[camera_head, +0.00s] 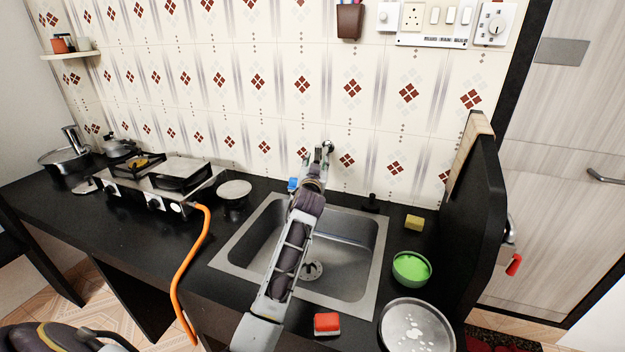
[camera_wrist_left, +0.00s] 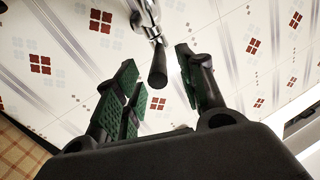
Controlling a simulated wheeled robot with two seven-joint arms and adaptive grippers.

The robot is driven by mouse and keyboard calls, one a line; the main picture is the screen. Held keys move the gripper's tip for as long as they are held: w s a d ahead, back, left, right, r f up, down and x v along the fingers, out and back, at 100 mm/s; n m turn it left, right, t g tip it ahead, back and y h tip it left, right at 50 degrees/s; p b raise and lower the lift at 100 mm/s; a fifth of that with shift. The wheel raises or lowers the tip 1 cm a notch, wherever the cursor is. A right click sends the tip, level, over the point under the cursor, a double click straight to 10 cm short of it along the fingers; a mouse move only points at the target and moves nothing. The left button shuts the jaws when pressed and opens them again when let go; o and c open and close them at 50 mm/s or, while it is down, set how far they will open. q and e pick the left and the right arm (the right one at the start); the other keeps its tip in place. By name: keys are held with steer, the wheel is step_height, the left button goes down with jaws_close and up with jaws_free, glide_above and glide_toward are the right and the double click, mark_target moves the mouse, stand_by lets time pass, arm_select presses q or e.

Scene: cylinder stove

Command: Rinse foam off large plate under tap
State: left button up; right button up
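A large round metal plate (camera_head: 415,328) with white foam patches lies on the counter at the lower right, right of the sink. My left gripper (camera_head: 318,165) reaches over the sink to the wall tap (camera_head: 328,146). In the left wrist view my left gripper's green-padded fingers (camera_wrist_left: 160,85) are apart. The tap's chrome body (camera_wrist_left: 146,14) and its dark-ended part (camera_wrist_left: 158,66) show beyond and between them; I cannot tell whether they touch. No water is visible. The gripper hides part of the tap in the head view. My right gripper is not in view.
The sink (camera_head: 345,240) is empty. A green bowl (camera_head: 411,268), yellow sponge (camera_head: 414,223) and red sponge (camera_head: 327,324) are on the counter around it. A black upright panel (camera_head: 478,200) bounds the right side. A stove (camera_head: 160,180) with an orange hose (camera_head: 190,265) stands left.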

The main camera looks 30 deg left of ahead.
arm_select(q)
steer(key=v, duration=0.9)
steer(key=shift+s, duration=0.35)
steer(key=shift+d, duration=0.1)
